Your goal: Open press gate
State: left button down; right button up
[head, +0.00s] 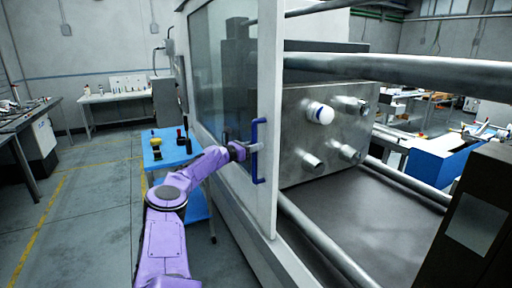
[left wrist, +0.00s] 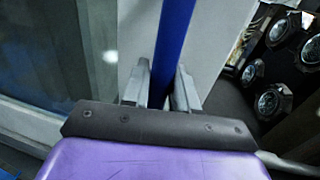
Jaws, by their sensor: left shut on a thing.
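The press gate (head: 268,110) is a pale sliding panel with a window (head: 222,70), at the middle of the head view. Its blue upright handle (head: 259,150) is on the panel near its right edge. My left gripper (head: 254,148) reaches it from the left. In the left wrist view the blue handle (left wrist: 174,45) runs between the two grey fingers of my left gripper (left wrist: 162,88), which is shut on it. The press opening to the right of the gate is uncovered, with the metal block (head: 325,125) and bars showing. My right gripper is not in view.
Thick metal tie bars (head: 400,70) cross the press on the right. A blue cart (head: 168,152) with small items stands left of the press, behind my left arm. Workbenches (head: 118,96) line the back left. The floor (head: 95,215) on the left is clear.

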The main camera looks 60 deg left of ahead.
pick_arm(q)
jog(key=c, duration=1)
grip_release()
jog(key=shift+c, duration=0.2)
jog(key=s+d+p, duration=0.1)
jog(key=s+p, duration=0.1)
jog(key=s, duration=0.8)
jog(key=shift+s+d+p, duration=0.25)
jog(key=shift+d+p, duration=0.05)
jog(key=shift+d, duration=0.05)
